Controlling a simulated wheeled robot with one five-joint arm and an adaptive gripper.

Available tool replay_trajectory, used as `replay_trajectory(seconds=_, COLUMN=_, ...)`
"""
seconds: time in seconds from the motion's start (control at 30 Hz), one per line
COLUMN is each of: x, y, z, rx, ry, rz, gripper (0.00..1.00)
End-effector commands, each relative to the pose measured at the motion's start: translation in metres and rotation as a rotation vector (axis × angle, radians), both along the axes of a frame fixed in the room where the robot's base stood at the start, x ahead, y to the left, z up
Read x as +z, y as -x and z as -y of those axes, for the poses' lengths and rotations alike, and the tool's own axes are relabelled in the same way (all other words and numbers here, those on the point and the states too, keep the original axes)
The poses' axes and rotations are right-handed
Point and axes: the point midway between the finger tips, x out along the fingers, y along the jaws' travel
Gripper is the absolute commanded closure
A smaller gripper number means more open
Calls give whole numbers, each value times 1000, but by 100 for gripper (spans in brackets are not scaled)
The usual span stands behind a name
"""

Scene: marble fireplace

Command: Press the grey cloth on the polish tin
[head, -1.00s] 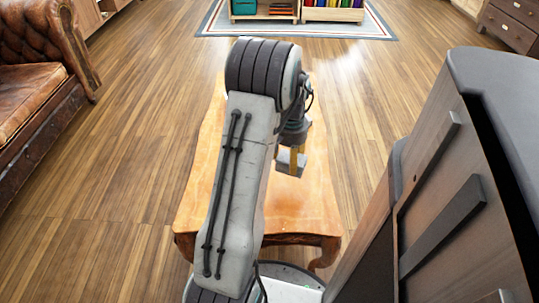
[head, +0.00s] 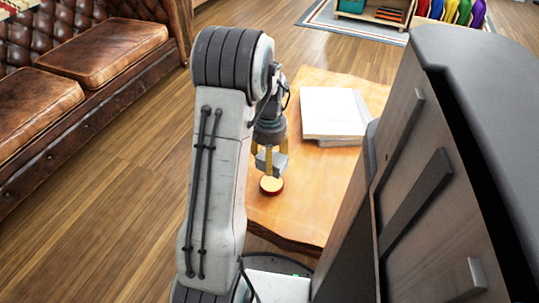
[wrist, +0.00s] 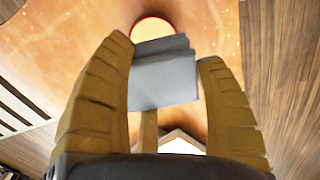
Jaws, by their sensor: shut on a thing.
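The grey cloth (head: 279,161) is a folded block held between the yellow fingers of my gripper (head: 268,150). In the wrist view the cloth (wrist: 163,80) sits between both fingers of my gripper (wrist: 165,62). The polish tin (head: 271,186) is a round, red-rimmed tin with a pale yellow top, on the wooden table. It appears just below the cloth in the head view. In the wrist view the tin (wrist: 152,27) shows beyond the cloth, which hides part of it. I cannot tell whether cloth and tin touch; they look apart.
The wooden table (head: 308,215) carries a white book or stack of papers (head: 335,110) behind the tin. A dark cabinet-like body (head: 400,180) stands close on the right. A brown leather sofa (head: 90,75) is at the left, with open floor between.

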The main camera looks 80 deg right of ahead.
Motion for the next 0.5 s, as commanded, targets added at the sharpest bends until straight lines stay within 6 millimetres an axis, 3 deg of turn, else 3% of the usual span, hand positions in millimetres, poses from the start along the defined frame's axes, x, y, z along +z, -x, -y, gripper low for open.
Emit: replay_trajectory(seconds=0.5, x=-9, y=0, z=-2, rx=-92, ry=-1, rz=0, gripper=63)
